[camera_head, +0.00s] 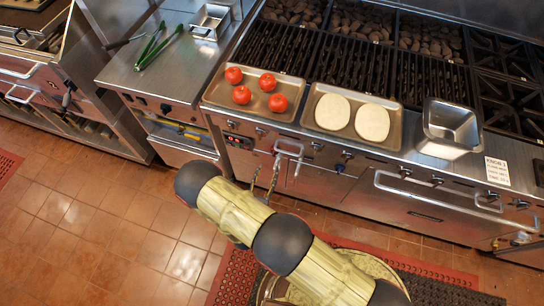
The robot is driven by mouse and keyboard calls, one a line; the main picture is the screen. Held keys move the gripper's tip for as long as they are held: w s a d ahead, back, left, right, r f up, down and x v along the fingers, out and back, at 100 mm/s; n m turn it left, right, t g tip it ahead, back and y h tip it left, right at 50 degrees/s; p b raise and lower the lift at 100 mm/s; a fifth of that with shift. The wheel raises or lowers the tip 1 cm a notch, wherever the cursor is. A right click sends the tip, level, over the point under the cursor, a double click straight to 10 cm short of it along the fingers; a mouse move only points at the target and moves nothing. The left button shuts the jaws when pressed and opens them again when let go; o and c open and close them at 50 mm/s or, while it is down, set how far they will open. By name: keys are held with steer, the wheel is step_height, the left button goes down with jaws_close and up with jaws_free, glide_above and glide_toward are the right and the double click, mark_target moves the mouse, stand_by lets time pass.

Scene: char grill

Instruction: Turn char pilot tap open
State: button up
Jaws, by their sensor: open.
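The char grill (318,60) has dark grates over stones and a steel front panel. Several small knobs or taps run along this panel, including one (317,146) right of centre and one (347,156) with blue below it. I cannot tell which is the char pilot tap, or how it is turned. My gripper (266,172) is in front of the panel, left of centre, near a bent steel handle (290,146). Its two thin dark fingers stand apart with nothing seen between them. My arm hides part of the lower front, and contact with the panel cannot be judged.
Trays with tomatoes (268,82) and pale round patties (372,122) sit on the front ledge, beside an empty steel pan (450,124). Green tongs (160,46) lie on the left counter. A long handle (435,190) sticks out at right. Tiled floor (120,225) is open at left.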

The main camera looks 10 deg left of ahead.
mark_target(274, 152)
steer(key=w+b, duration=0.1)
steer(key=w, duration=0.6)
steer(key=shift+d, duration=0.35)
steer(key=shift+c, duration=0.4)
steer(key=c, duration=0.9)
steer(key=shift+c, duration=0.2)
